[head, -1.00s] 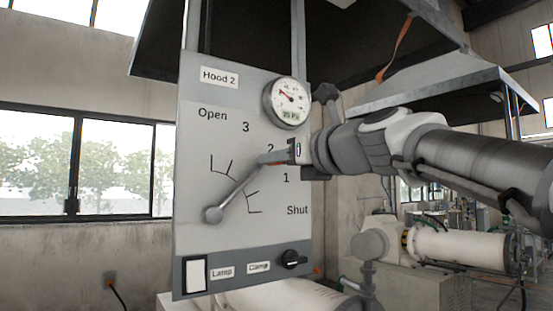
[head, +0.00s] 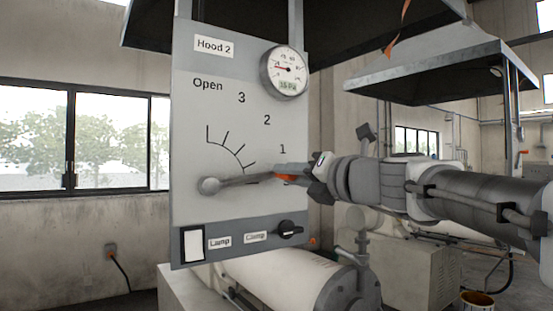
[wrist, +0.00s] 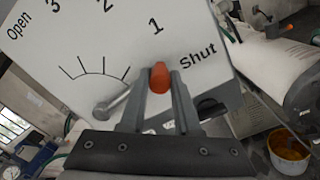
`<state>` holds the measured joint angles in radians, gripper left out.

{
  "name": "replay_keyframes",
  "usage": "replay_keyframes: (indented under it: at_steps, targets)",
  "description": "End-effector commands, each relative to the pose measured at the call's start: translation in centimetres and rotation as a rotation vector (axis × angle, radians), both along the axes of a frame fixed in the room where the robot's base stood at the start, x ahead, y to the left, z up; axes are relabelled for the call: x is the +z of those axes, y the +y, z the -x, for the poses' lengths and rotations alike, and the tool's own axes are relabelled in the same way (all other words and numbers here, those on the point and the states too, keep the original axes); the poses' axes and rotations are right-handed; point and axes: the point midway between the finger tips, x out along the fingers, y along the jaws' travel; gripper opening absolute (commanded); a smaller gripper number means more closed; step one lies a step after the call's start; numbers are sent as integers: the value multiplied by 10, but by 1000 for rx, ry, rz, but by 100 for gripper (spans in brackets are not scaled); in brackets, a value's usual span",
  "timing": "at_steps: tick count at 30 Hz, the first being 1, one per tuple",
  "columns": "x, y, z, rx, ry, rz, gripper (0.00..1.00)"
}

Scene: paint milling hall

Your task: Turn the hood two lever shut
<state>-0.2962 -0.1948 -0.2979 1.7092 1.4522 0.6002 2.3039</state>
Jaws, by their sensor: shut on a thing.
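The hood two lever (head: 240,181) is a grey bar on a round pivot at the lower left of the grey Hood 2 panel (head: 225,130). It points right, almost level, below the 1 mark, and covers the place of the last scale line. My gripper (head: 298,173) is shut on the lever's orange-tipped end at the panel's right edge. In the wrist view the orange tip (wrist: 158,78) sits between the two fingers, near the word Shut (wrist: 198,58). In the head view my gripper hides that word.
A round gauge (head: 284,71) is at the panel's top right. A black Clamp knob (head: 290,229) and a white Lamp switch (head: 193,244) sit below the lever. A white cylinder (head: 285,280) lies under the panel. An orange-rimmed bucket (wrist: 289,150) stands on the floor at right.

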Motion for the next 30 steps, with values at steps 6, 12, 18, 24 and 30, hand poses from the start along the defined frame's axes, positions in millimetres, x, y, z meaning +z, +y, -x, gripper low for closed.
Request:
replay_keyframes:
  at_steps: [6,12,18,24,30]
  targets:
    - [-14,-1,0,0,55,-80,0]
    - [-19,-1,0,0,77,-114,0]
    - [-21,-1,-1,1,84,-122,0]
    - [-22,-1,-1,1,85,-121,0]
    - [-22,-1,-1,0,85,-120,59]
